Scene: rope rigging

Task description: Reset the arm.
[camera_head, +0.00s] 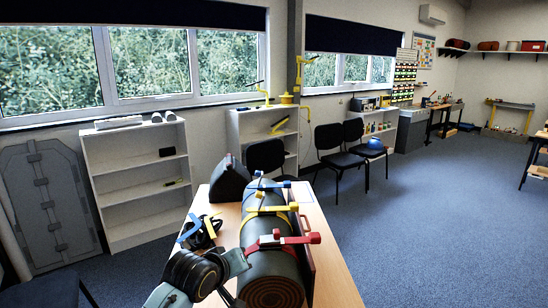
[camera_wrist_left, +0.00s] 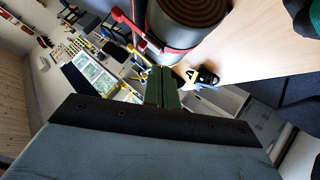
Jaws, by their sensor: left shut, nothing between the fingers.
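A dark cylindrical roll (camera_head: 268,262) lies lengthwise on the wooden table (camera_head: 335,270). It carries a blue strap (camera_head: 264,184), a yellow strap (camera_head: 262,212) and a red strap (camera_head: 270,243) with clamp-like handles. My left arm reaches up from the bottom of the head view, just left of the roll. Its gripper cannot be made out clearly there. In the left wrist view my left gripper (camera_wrist_left: 162,72) shows green fingers together, shut and empty. The roll (camera_wrist_left: 188,18) and red strap (camera_wrist_left: 138,30) show beyond the fingers, apart from them. My right gripper is not in view.
A black object with blue and yellow parts (camera_head: 200,232) lies on the table left of the roll. A dark wedge-shaped block (camera_head: 229,180) stands behind it. A white shelf (camera_head: 140,180) and black chairs (camera_head: 338,150) stand beyond. The floor (camera_head: 440,220) at right is clear.

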